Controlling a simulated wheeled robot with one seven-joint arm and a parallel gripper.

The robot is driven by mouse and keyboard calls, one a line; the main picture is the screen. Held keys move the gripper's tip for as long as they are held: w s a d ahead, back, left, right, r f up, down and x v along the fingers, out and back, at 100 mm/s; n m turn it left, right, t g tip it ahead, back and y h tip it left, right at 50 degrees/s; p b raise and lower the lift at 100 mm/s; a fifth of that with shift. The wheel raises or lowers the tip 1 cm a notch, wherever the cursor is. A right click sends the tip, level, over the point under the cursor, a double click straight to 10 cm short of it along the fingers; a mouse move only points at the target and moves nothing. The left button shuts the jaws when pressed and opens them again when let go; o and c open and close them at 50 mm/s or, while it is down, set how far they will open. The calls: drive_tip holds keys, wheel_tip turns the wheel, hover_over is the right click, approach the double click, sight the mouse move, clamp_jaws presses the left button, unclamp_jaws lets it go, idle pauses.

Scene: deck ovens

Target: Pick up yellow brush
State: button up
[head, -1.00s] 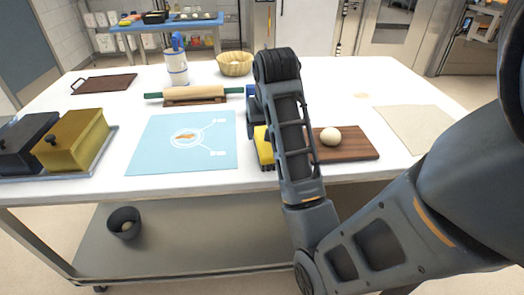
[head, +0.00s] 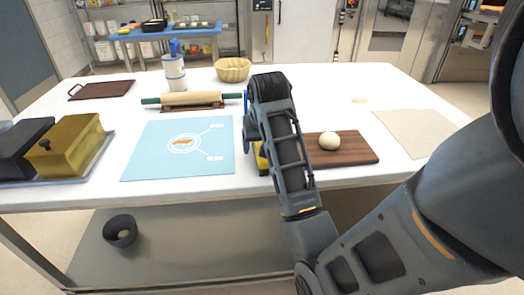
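The yellow brush (head: 262,160) lies on the white table near its front edge, between the blue mat and the wooden board. Only a small yellow part of it shows; my arm hides the rest. My gripper is behind my own arm at the brush, and its fingers do not show. I cannot tell whether it is open or touching the brush.
Right of my arm, a dough ball (head: 329,141) sits on a wooden board (head: 360,150). A blue mat (head: 150,160) lies left. A rolling pin (head: 195,99), a utensil crock (head: 174,75) and a basket (head: 232,69) stand behind. Black and yellow boxes (head: 75,148) stand front left.

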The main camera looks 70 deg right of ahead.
drive_tip(key=shift+f, duration=0.2)
idle(0.4)
drive_tip(key=c, duration=1.1)
